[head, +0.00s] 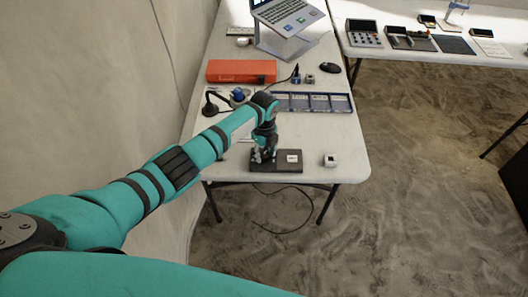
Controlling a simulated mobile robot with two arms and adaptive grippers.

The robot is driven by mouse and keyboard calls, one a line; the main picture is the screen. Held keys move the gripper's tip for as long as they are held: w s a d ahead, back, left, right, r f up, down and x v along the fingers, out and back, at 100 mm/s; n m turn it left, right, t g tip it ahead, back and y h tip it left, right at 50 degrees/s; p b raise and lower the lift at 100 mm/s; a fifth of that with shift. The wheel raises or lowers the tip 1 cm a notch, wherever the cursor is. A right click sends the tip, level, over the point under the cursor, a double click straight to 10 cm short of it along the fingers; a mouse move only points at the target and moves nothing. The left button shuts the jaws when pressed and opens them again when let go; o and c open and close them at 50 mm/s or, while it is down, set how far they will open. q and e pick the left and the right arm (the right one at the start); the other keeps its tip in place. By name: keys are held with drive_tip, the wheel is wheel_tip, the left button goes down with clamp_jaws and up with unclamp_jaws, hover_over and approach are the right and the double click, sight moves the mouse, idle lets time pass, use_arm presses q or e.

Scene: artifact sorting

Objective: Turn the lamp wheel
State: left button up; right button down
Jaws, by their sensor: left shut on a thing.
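A dark flat panel (283,166) lies near the front edge of the white table, with a small white block (293,158) on its right part. My left gripper (262,156) points down at the left part of the panel. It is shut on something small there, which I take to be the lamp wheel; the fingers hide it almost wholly. My right gripper is not in view.
Behind are a blue sectioned tray (313,102), a black round-based stand (209,108), an orange case (240,71) and a laptop (285,12). A second table (420,55) stands back right.

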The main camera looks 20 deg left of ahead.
sight(264, 154)
use_arm(q)
drive_tip(key=shift+r, duration=0.1)
drive_tip(key=o, duration=1.2)
drive_tip(key=shift+c, duration=0.2)
wheel_tip(264, 154, up, 12)
